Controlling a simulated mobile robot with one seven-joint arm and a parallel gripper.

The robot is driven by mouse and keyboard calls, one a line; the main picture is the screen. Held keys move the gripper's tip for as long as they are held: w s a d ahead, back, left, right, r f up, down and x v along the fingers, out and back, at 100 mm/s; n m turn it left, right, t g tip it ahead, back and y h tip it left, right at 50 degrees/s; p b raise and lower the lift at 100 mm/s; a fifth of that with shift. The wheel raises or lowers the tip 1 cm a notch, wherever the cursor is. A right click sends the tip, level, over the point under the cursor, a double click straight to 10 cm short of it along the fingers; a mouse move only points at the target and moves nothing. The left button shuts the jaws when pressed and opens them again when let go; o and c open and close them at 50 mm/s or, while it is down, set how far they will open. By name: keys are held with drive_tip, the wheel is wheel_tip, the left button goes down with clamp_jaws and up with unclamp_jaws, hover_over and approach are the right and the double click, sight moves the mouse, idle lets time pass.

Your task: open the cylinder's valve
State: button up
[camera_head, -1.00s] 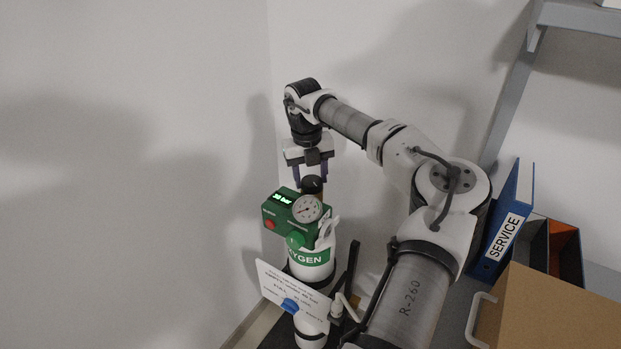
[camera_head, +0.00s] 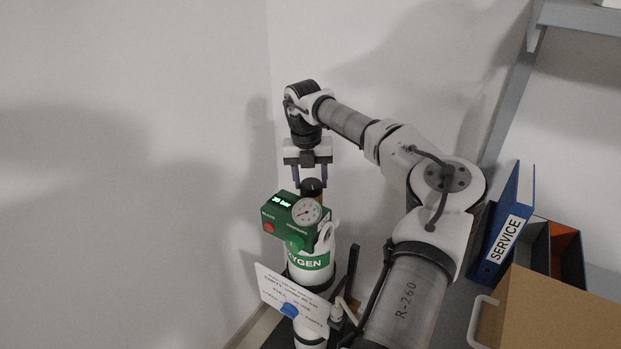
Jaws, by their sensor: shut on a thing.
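The oxygen cylinder (camera_head: 312,277) is white with a green band lettered "OXYGEN", and it stands upright. A green valve head (camera_head: 281,216) on top carries a lit display, a red button, a green knob and a round dial gauge (camera_head: 307,211). The valve's dark knob (camera_head: 312,187) sits at the very top. My gripper (camera_head: 310,184) points straight down from above, with its two fingers on either side of this knob, shut on it. The fingertips' inner faces are too small to see clearly.
A white card (camera_head: 288,291) with a blue clip hangs on the cylinder. A black stand post (camera_head: 352,272) is close on its right. A blue "SERVICE" binder (camera_head: 503,230), an orange-lined holder (camera_head: 565,250) and a cardboard box (camera_head: 560,305) are at right. Walls stand behind and left.

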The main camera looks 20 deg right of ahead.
sight(306, 182)
drive_tip(key=o, duration=1)
drive_tip(key=r, duration=0.4)
drive_tip(key=r+b, duration=0.1)
drive_tip(key=r, duration=0.4)
drive_tip(key=a+r, duration=0.1)
drive_tip(key=r, duration=0.4)
drive_tip(key=shift+w, duration=0.2)
